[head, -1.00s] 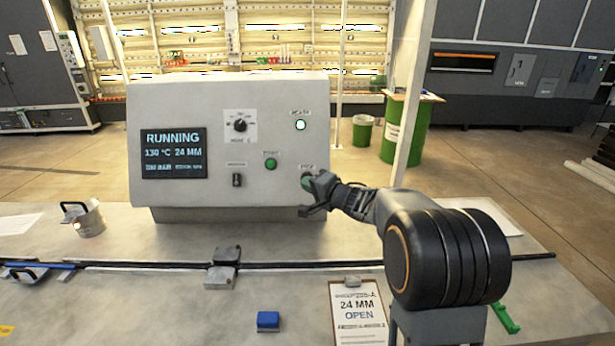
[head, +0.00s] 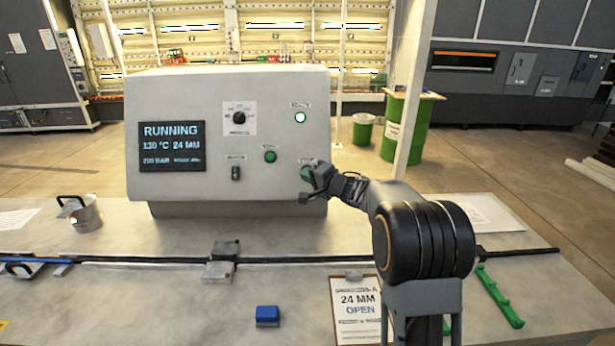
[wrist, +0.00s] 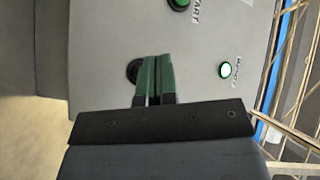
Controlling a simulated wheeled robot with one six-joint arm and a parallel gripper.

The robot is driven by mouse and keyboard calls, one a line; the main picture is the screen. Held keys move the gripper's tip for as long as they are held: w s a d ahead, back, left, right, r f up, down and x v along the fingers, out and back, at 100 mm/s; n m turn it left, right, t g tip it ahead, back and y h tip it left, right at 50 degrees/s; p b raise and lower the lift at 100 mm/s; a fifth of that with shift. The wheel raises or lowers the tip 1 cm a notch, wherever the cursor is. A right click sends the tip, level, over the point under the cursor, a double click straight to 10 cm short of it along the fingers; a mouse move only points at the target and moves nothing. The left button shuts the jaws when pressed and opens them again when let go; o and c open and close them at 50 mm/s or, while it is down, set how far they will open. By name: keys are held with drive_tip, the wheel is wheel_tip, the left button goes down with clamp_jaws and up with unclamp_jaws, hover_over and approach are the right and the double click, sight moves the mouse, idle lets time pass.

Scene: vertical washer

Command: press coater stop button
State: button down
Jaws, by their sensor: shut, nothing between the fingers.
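The grey sloped control panel (head: 226,100) stands on the bench. At its lower right, my gripper (head: 307,173) is shut, with its green fingertips at the panel face, and hides the button spot there. In the wrist view, the shut green fingers (wrist: 155,78) overlap a dark round button (wrist: 131,72), which shows only in part beside the left finger. Its label is hidden, and I cannot tell whether the tips touch it. A green button marked START (wrist: 180,3) sits at the top edge of the wrist view; it also shows in the head view (head: 270,156).
The screen (head: 172,146) reads RUNNING. A white lit button (head: 300,117), a dial (head: 239,117) and a black switch (head: 236,173) are also on the panel.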

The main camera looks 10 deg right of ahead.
drive_tip(key=shift+w+d+f+p, duration=0.15)
drive_tip(key=shift+w+f+p, duration=0.15)
drive_tip(key=shift+w+p, duration=0.3)
drive_tip(key=shift+w+d+f+p, duration=0.1)
drive_tip(key=shift+w+f+p, duration=0.25)
drive_tip(key=shift+w, duration=0.35)
drive_tip(key=shift+w+p, duration=0.25)
drive_tip(key=shift+p, duration=0.45)
idle(0.8)
drive_tip(key=shift+w+d+f+p, duration=0.15)
drive_tip(key=shift+w+f+p, duration=0.25)
drive_tip(key=shift+w+p, duration=0.2)
idle(1.0)
drive_tip(key=shift+s, duration=0.1)
drive_tip(key=shift+s+r+p, duration=0.4)
drive_tip(key=shift+s+p, duration=0.1)
drive_tip(key=shift+s, duration=0.25)
